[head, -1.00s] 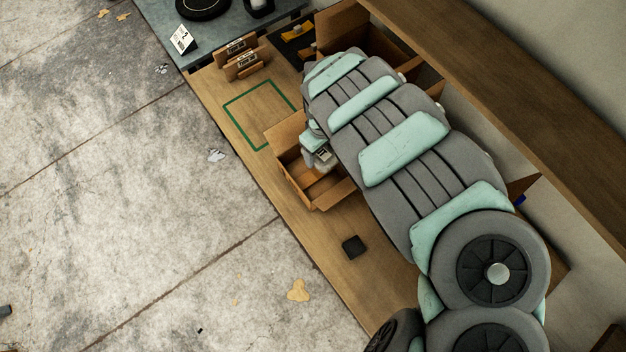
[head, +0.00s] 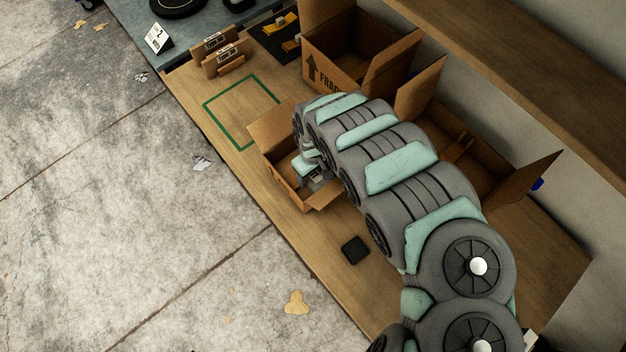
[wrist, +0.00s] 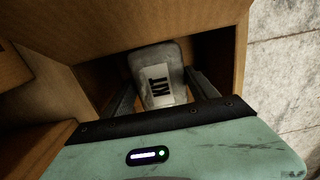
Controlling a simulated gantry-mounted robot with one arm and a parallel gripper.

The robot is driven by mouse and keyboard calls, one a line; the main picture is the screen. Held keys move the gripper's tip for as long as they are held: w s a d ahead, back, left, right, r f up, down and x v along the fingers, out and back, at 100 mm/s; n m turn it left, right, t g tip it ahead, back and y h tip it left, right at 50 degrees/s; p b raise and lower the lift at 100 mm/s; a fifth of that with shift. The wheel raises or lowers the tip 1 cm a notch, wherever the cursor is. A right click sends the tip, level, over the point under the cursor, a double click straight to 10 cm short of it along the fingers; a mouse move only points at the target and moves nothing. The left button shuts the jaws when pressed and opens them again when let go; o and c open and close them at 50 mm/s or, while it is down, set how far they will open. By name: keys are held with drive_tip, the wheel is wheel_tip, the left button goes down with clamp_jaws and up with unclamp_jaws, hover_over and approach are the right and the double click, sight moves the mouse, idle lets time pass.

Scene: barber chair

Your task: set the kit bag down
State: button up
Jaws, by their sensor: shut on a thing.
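The kit bag (wrist: 172,58) is grey with a white label reading KIT. It shows in the wrist view between the two dark fingers of my gripper (wrist: 161,80), which is shut on it. Cardboard walls surround it, so it is within or just at the mouth of the small open box (head: 268,148). Whether it touches the box floor I cannot tell. In the head view my gripper (head: 312,172) points down into that box on the wooden bench. The bag is hidden there by the gripper and arm.
A green square outline (head: 206,107) on the bench beside the small box is empty. A larger FRAGILE box (head: 335,78) and another open box (head: 475,150) stand behind my arm. A black block (head: 355,250) lies in front.

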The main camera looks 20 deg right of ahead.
sight(313, 179)
drive_tip(key=shift+f+b, duration=0.6)
drive_tip(key=shift+f, duration=1.25)
drive_tip(key=shift+f, duration=0.2)
drive_tip(key=o, duration=1.8)
drive_tip(key=shift+c, duration=0.2)
wheel_tip(313, 179, up, 12)
drive_tip(key=p, duration=0.5)
drive_tip(key=shift+r+p, duration=0.2)
drive_tip(key=shift+p, duration=0.15)
